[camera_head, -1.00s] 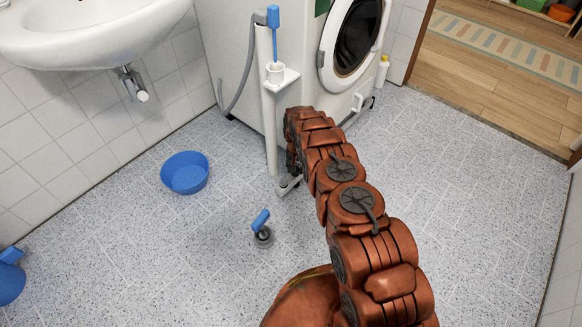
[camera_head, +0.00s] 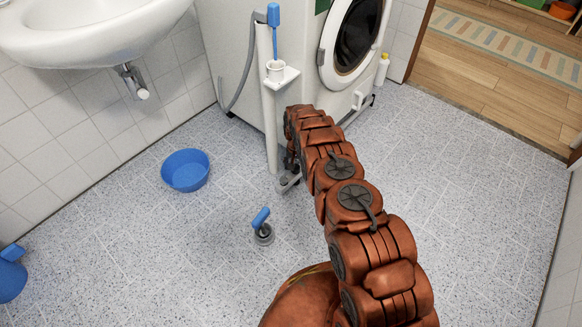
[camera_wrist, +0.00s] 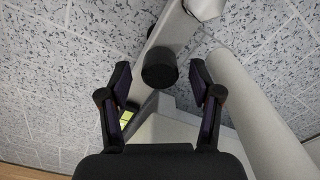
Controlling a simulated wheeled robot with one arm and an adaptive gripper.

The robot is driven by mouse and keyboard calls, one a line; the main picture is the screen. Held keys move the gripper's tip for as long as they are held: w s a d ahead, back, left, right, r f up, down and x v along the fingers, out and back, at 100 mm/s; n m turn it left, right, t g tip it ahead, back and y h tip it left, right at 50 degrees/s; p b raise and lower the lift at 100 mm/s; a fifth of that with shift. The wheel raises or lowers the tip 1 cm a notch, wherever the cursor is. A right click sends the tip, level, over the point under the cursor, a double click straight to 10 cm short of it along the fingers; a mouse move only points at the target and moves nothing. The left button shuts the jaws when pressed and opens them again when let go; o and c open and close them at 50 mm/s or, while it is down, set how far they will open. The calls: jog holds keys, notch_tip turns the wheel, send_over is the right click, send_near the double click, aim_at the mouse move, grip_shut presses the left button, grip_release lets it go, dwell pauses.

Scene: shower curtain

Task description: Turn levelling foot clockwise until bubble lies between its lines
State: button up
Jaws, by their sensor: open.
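My gripper (camera_wrist: 160,77) is open, with one finger on each side of the knob in the picture. A gap shows on both sides, and I cannot tell how deep the fingers reach. A small yellow-green patch (camera_wrist: 127,117), perhaps the level vial, is partly covered by the left finger. No bubble or lines can be made out.
A white pole (camera_head: 269,125) with a cup holder and blue brush stands left of my arm, before the washing machine (camera_head: 310,60). A blue basin (camera_head: 186,170) and a blue-handled tool (camera_head: 262,228) are on the floor. The floor at right is clear.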

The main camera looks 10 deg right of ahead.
jog(key=shift+r, duration=0.15)
jog(key=shift+r, duration=3.6)
